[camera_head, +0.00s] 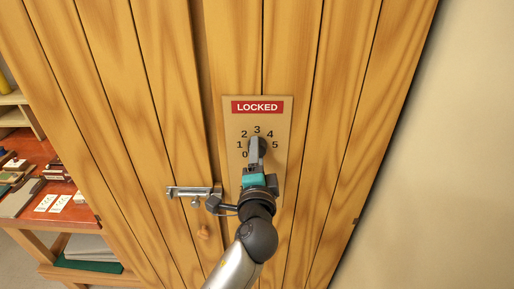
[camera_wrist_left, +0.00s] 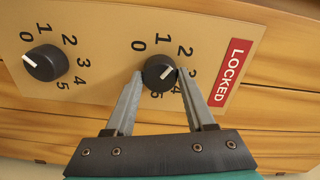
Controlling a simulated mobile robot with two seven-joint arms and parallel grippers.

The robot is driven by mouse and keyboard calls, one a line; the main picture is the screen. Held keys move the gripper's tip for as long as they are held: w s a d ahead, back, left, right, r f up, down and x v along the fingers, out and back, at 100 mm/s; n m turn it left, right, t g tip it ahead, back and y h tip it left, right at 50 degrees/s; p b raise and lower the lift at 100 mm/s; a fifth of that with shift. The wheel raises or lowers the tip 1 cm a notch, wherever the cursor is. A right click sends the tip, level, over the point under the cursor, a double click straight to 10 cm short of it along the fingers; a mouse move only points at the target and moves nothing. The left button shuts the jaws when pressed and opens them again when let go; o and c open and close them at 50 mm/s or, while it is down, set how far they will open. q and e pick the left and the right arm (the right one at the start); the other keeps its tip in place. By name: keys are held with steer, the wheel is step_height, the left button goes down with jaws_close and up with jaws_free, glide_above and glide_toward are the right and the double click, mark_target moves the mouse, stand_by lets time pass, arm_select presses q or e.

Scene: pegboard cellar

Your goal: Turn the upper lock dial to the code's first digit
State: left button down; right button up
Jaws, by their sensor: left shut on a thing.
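The lock plate (camera_head: 282,110) has a red LOCKED sign (camera_head: 257,107) and a ring of digits 0 to 5 below it. My left gripper (camera_head: 257,146) is at the centre of that ring, hiding most of the dial. In the left wrist view, the black upper dial (camera_wrist_left: 159,73), nearer the sign, sits between my left gripper's fingertips (camera_wrist_left: 160,76), which are shut on its sides. Its white mark points roughly to 2. The lower dial (camera_wrist_left: 45,63) is free, its mark toward the 0 side; my arm hides it in the head view. My right gripper is not in view.
The plate is on a wooden plank door (camera_head: 340,60). A metal latch (camera_head: 188,191) sticks out left of my wrist. A red-topped table (camera_head: 75,210) at the left holds small items and white cards (camera_head: 45,203) too small to read. A plain wall (camera_head: 460,150) is at the right.

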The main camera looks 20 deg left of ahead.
arm_select(q)
steer(key=shift+r+m+p, duration=0.1)
steer(key=shift+m+p, duration=0.45)
steer(key=shift+m, duration=0.55)
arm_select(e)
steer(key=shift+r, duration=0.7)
arm_select(q)
steer(key=shift+c, duration=1.2)
jaws_free()
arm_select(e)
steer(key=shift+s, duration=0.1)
